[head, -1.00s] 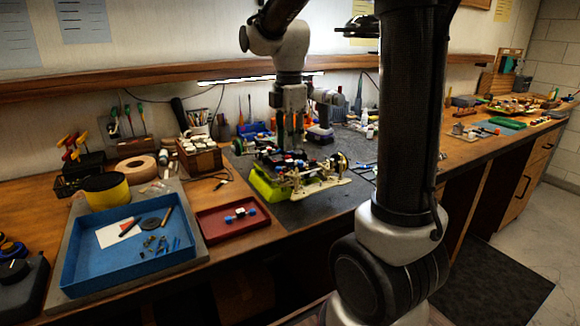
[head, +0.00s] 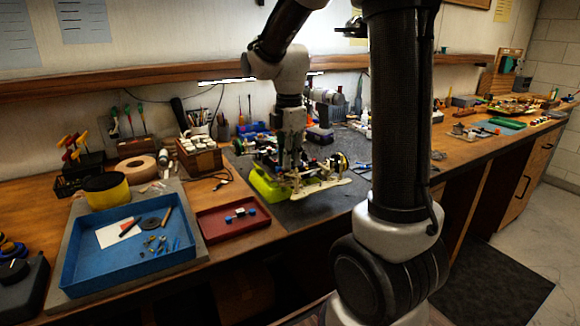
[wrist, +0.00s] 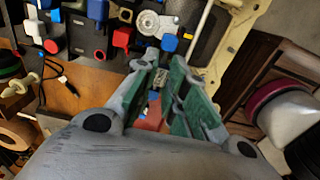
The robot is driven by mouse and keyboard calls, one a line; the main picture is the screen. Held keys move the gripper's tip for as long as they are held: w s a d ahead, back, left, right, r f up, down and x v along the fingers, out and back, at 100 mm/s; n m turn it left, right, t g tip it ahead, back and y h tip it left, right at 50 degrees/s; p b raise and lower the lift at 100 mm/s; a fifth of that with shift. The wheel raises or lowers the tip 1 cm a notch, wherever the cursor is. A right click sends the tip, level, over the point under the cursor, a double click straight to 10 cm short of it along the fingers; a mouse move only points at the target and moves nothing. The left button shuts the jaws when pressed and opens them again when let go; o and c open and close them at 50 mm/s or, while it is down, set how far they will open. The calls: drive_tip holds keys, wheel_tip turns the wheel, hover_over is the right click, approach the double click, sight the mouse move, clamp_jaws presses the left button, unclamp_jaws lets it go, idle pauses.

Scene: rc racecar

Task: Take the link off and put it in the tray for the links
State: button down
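The car chassis (head: 318,186) sits on a yellow-green stand (head: 267,184) on the dark mat. Several red and blue link ends show on it in the wrist view, among them a blue one (wrist: 169,42) just beyond my fingertips and a red one (wrist: 122,37) to the left. My gripper (wrist: 164,61) points down at the chassis, its green-padded fingers apart with a gap between them. I cannot tell whether the fingertips touch a link; my gripper hides part of the car in the head view. The dark red tray (head: 210,229) lies left of the car and holds blue-ended links (head: 240,213).
A large blue tray (head: 82,282) with small parts stands left of the red tray. A wooden box (head: 200,160) stands behind the red tray. A cable (head: 222,181) lies between tray and car. Bare mat (head: 315,209) shows in front of the car.

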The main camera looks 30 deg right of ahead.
drive_tip(key=shift+r, duration=0.55)
idle(0.4)
drive_tip(key=shift+r, duration=2.05)
